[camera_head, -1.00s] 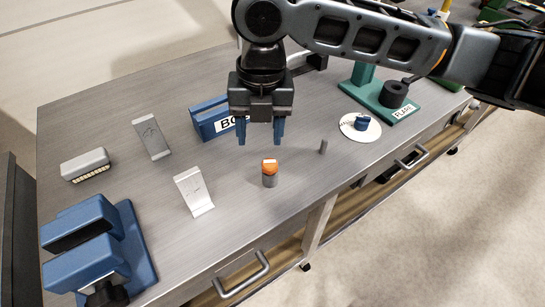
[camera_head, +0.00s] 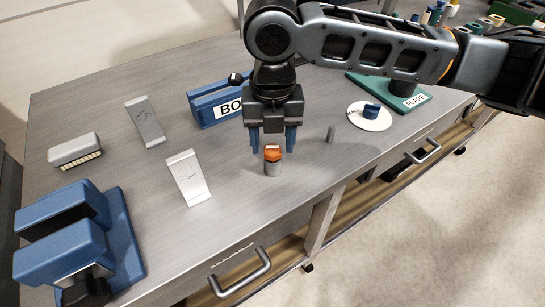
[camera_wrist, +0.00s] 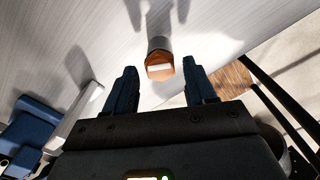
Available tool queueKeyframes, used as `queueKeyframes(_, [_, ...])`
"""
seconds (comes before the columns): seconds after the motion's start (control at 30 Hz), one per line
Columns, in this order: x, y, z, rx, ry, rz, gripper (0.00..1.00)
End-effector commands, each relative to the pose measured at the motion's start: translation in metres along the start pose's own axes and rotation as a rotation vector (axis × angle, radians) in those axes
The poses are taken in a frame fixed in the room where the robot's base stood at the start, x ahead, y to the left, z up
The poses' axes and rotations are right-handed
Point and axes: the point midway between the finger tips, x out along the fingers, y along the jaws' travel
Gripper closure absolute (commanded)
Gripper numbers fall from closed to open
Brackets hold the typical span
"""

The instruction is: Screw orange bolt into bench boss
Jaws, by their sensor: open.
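The orange bolt (camera_head: 272,153) has an orange head with a white patch. It sits upright on a short grey cylinder, which looks like the bench boss (camera_head: 273,168), near the front edge of the bench. In the wrist view the bolt head (camera_wrist: 159,68) shows between and just beyond the two fingertips. My gripper (camera_head: 272,150) is open with blue fingers pointing down. Its fingertips are close to the head's height, one to each side in the head view; nothing is held. My gripper also shows in the wrist view (camera_wrist: 158,75). Whether a finger touches the head cannot be told.
A small grey post (camera_head: 331,134) stands to the right, near a white disc (camera_head: 383,122) with a blue piece. A blue labelled block (camera_head: 207,106) is behind left. Metal stands (camera_head: 188,180) and a blue vise (camera_head: 125,235) are left. Bare bench lies between.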

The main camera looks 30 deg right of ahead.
Motion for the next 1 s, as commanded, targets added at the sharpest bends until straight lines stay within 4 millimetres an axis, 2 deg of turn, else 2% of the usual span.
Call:
queueKeyframes(0.1, [0.0088,-0.0001,0.0001,0.000,0.000,0.000,0.45])
queueKeyframes(0.53, [0.0103,-0.0001,0.0003,-0.045,-0.001,0.000,0.45])
queueKeyframes(1.0, [0.0117,-0.0002,0.0003,-0.667,-0.001,-0.001,0.45])
